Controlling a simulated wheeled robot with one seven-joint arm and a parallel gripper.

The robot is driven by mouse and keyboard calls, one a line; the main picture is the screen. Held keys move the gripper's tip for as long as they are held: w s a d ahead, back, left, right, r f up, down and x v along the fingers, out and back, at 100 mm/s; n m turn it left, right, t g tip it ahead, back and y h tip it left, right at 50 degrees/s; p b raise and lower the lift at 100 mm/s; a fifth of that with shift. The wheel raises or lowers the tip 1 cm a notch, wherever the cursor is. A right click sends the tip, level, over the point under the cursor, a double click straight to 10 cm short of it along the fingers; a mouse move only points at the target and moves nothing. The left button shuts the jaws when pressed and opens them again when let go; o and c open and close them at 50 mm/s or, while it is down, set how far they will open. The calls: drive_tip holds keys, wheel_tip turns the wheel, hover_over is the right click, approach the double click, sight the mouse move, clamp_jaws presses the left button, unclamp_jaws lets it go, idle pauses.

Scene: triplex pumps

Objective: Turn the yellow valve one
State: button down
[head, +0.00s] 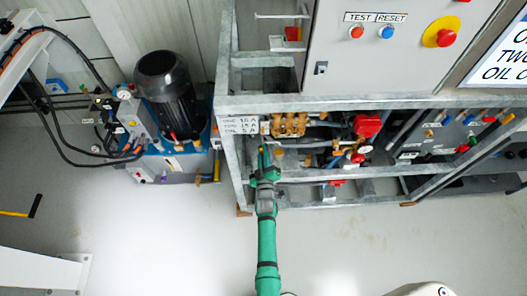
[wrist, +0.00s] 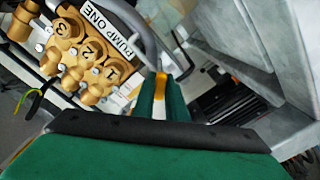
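The yellow valve one shows in the wrist view as a narrow yellow-orange handle (wrist: 162,88) between my green fingertips. The fingers sit close on both sides of it, with no clear gap. My gripper (wrist: 161,98) looks shut on this handle. In the head view my green gripper (head: 264,160) reaches into the left end of the metal frame, just below the brass pump. A small yellow strip shows at its tip there. The valve's body and stem are hidden by the fingers.
The brass pump (wrist: 82,55) labelled PUMP ONE is close on the left in the wrist view. The galvanised frame (head: 232,150) has an upright beside my gripper. Red-handled parts (head: 367,125) and hoses lie to its right. The floor (head: 180,240) in front is mostly clear.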

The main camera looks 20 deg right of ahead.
drive_tip(key=shift+m, duration=0.4)
drive_tip(key=m, duration=0.3)
drive_tip(key=shift+m, duration=2.1)
drive_tip(key=c, duration=1.8)
unclamp_jaws()
drive_tip(key=v, duration=1.1)
